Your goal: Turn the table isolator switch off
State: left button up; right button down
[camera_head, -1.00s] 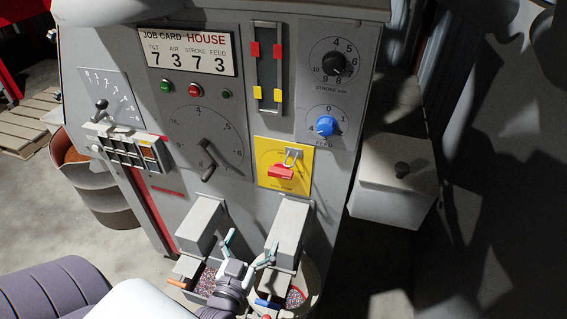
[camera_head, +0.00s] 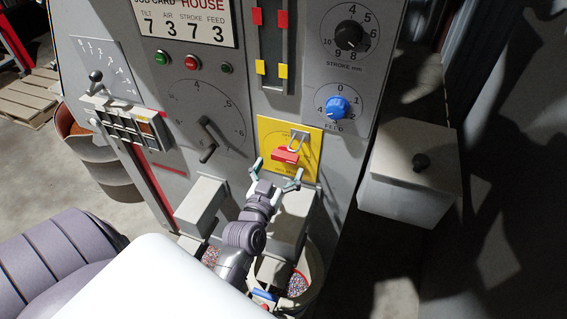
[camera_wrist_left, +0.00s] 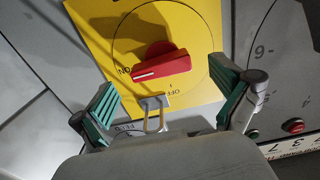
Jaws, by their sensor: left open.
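The isolator switch has a red handle (camera_head: 286,155) on a yellow plate (camera_head: 309,171) on the grey machine panel. In the left wrist view, the red handle (camera_wrist_left: 162,67) has its white-marked end beside the "ON" label, with "OFF" printed to one side. A metal hasp or shackle (camera_wrist_left: 154,111) sticks out near the handle. My left gripper (camera_head: 277,175) is open and empty, just below the handle and in front of the plate. In the left wrist view its green-padded fingers (camera_wrist_left: 166,100) are spread wide, with the handle beyond them, untouched. My right gripper is out of view.
A blue feed knob (camera_head: 337,108) and black stroke knob (camera_head: 350,35) sit above right. A dial lever (camera_head: 207,140) is at left. Grey chute boxes (camera_head: 202,206) stick out below. A white lidded bin (camera_head: 408,190) stands at right.

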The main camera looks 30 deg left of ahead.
aim_at(285, 157)
pick_arm(q)
jog(key=shift+x, duration=1.4)
jog(key=c, duration=1.2)
